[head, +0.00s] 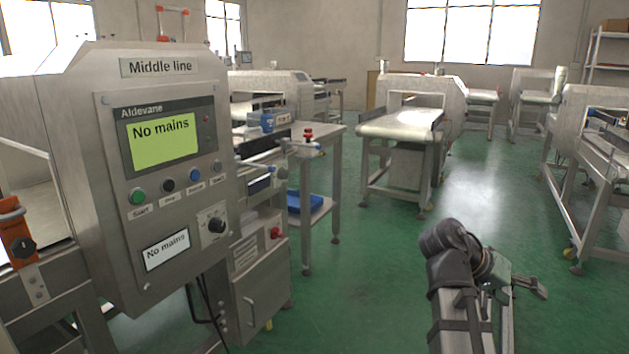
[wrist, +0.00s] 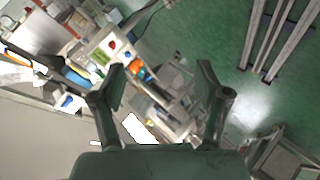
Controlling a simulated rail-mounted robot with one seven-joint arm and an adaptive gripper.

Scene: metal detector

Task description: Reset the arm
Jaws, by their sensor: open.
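My arm is folded low at the bottom right of the head view, over the green floor. The end of my gripper (head: 540,287) shows there beyond the dark wrist. In the wrist view my gripper (wrist: 161,75) has its two dark fingers spread wide apart, with nothing between them. Behind the fingers the wrist view shows the room tilted, with machines and the green floor in the distance. No finger touches anything.
The metal detector marked "Middle line" (head: 167,225) stands close on the left; its screen (head: 162,142) reads "No mains". Behind it is a steel table (head: 325,140) with a blue bin (head: 308,203) below. Conveyor machines (head: 400,130) stand further back. Green floor (head: 370,270) is clear around my arm.

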